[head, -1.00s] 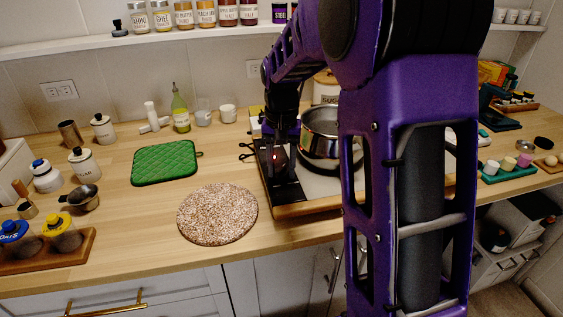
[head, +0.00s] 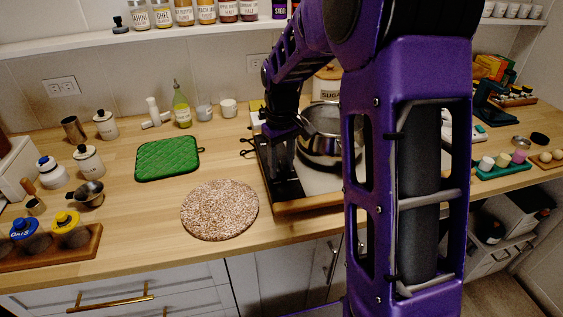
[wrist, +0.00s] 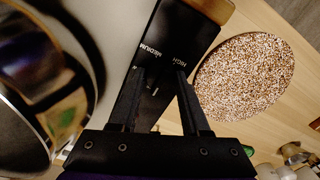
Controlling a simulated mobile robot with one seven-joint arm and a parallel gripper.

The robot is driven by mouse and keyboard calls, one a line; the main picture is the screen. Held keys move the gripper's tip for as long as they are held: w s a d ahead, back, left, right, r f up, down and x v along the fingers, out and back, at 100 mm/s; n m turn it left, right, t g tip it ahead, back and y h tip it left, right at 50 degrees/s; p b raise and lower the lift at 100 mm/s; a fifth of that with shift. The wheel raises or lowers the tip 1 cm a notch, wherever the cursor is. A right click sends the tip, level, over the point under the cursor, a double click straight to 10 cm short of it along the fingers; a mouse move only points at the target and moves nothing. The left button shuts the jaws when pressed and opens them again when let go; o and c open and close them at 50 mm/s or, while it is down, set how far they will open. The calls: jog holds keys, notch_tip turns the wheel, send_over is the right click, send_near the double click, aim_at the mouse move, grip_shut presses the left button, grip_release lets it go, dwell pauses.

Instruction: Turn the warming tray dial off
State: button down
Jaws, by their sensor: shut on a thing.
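The warming tray has a pale top, a wooden edge (head: 310,204) and a black control panel (head: 286,191) along its left side. The panel also shows in the wrist view (wrist: 185,40), with the words MEDIUM and HIGH on it. My gripper (wrist: 160,78) points down at the panel, its fingers converging just by these words. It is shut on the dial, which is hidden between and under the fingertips. In the head view my gripper (head: 281,160) stands over the panel, left of the pot. A steel pot (head: 322,122) sits on the tray, partly behind my arm.
The pot's shiny side (wrist: 65,105) is close beside my gripper. A round speckled mat (head: 220,210) and a green quilted pad (head: 168,159) lie left of the tray. Jars and a bottle stand farther left and back. Bare counter lies around the mat.

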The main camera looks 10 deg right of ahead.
aim_at(281, 165)
dwell(0.3)
jog(key=shift+c, duration=1.8)
grip_release()
notch_tip(281, 165, up, 18)
jog(key=p, duration=0.2)
jog(key=shift+f, duration=0.25)
